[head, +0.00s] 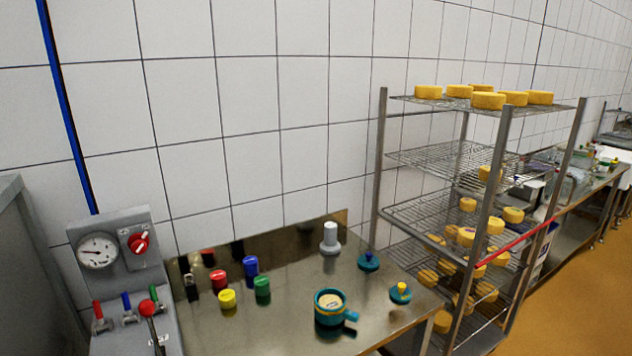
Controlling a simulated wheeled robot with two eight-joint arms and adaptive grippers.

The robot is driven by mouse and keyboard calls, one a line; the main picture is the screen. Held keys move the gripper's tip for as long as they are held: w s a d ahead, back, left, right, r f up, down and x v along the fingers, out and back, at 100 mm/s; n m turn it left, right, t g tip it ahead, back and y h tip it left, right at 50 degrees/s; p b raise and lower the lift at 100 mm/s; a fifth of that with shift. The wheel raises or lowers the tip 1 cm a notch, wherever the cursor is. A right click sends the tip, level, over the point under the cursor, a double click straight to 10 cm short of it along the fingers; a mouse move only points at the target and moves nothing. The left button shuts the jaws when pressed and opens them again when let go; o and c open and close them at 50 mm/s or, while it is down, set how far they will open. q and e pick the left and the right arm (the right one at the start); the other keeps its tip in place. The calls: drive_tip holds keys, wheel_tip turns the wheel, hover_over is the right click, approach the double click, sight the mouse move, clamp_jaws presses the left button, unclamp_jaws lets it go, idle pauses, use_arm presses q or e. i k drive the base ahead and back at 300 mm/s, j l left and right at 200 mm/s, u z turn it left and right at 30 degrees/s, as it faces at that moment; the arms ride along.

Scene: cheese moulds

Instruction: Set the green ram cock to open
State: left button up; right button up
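A grey control panel (112,222) stands at the lower left. A row of small cocks sits on its sloping lower part: one with a red handle (97,310), one with a blue handle (127,301), and the green cock (153,292) at the right end. The green handle looks upright, like the other two. A lever with a red ball (147,308) stands in front of the green cock and hides part of it. Any marking for open or shut is too small to read. Neither of my grippers is in view.
The panel also carries a round gauge (98,251) and a red knob (138,242). A steel table (270,325) to the right holds coloured jars, a white-topped cylinder (330,238) and a teal mould (331,306). A wire rack (505,180) with yellow cheeses stands further right.

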sight(152, 290)
drive_tip(key=i+u, duration=0.15)
drive_tip(key=u, duration=0.25)
drive_tip(key=i+l+u, duration=0.1)
drive_tip(key=u, duration=0.35)
drive_tip(key=i+l+u, duration=0.1)
drive_tip(key=u, duration=0.3)
drive_tip(key=l+u, duration=0.4)
drive_tip(key=i+j, duration=0.05)
drive_tip(key=j, duration=0.05)
